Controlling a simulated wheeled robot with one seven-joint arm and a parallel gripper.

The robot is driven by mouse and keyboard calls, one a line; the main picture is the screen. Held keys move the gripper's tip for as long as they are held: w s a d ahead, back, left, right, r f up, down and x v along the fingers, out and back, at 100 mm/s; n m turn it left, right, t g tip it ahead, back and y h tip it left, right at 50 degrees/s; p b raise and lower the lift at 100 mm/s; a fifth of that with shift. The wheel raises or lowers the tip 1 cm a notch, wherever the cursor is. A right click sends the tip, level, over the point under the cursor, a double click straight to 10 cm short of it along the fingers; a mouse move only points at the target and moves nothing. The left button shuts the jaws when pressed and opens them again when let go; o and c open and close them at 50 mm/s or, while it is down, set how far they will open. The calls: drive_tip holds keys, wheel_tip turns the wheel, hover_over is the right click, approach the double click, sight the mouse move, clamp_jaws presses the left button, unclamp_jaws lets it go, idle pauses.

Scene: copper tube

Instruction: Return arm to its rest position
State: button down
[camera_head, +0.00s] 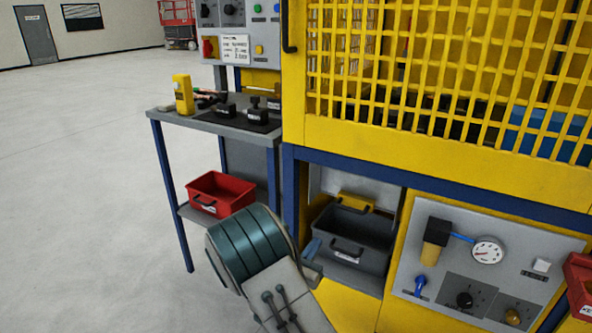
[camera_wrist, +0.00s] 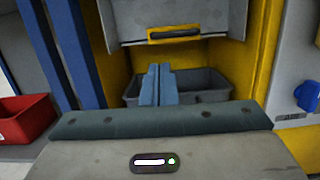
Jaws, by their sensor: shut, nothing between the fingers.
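My arm (camera_head: 250,245) reaches in from the bottom of the head view, with teal and grey links. My gripper (camera_wrist: 158,70) has two blue fingers side by side, pressed together with no gap and nothing between them. In the wrist view the fingers point at a dark grey bin (camera_wrist: 205,82) inside a yellow-framed opening. In the head view the fingertips (camera_head: 312,247) show at the left front of that bin (camera_head: 375,242). I cannot tell whether they touch it. A grey flap with a yellow handle (camera_wrist: 175,34) stands above the bin.
A yellow mesh guard (camera_head: 440,70) stands above the opening. A panel with a gauge (camera_head: 488,252) is to the right. A side table (camera_head: 160,115) holds a yellow device (camera_head: 183,94) and dark tools; a red bin (camera_head: 222,190) sits below. Open floor (camera_head: 80,200) lies left.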

drive_tip(key=s+d+r+m+g+p, duration=1.1)
drive_tip(key=s+d+r+m+g, duration=0.5)
drive_tip(key=s+d+r+m, duration=0.15)
drive_tip(key=s+a+r+m+t+y+p, duration=0.1)
drive_tip(key=s+a+r+m+y+p, duration=0.4)
drive_tip(key=s+r+m, duration=0.1)
drive_tip(key=s+a+r+m+y+p, duration=0.4)
drive_tip(key=s+r+m+y+p, duration=0.1)
drive_tip(key=r, duration=0.4)
drive_tip(key=shift+s+a+m+t+y, duration=0.4)
drive_tip(key=shift+s+m+y, duration=0.1)
drive_tip(key=shift+s, duration=0.65)
